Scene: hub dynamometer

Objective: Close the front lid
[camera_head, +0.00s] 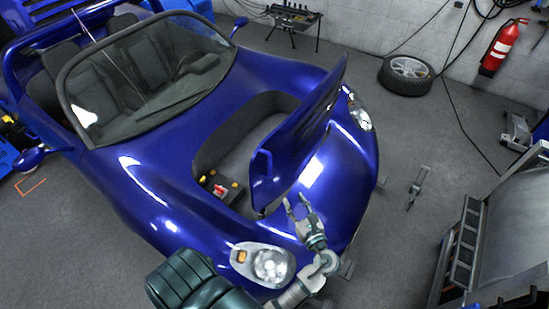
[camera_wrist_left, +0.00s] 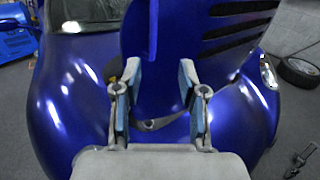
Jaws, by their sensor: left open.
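The front lid (camera_head: 297,142) of the blue car (camera_head: 150,190) stands raised, hinged toward the nose, with the front compartment (camera_head: 228,150) open behind it. My left gripper (camera_head: 296,201) is open and empty over the nose, just in front of the lid's lower near corner. In the left wrist view the lid (camera_wrist_left: 185,42), with dark slots, rises beyond the two parted fingers (camera_wrist_left: 160,75). I cannot tell whether a finger touches it. My right gripper is not in view.
A battery-like box (camera_head: 218,190) sits in the compartment. The windshield (camera_head: 150,75) is behind it. A headlight (camera_head: 266,266) is close to my left arm. A loose wheel (camera_head: 406,75) and a red fire extinguisher (camera_head: 502,46) are by the wall. A metal rack (camera_head: 463,245) stands at right.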

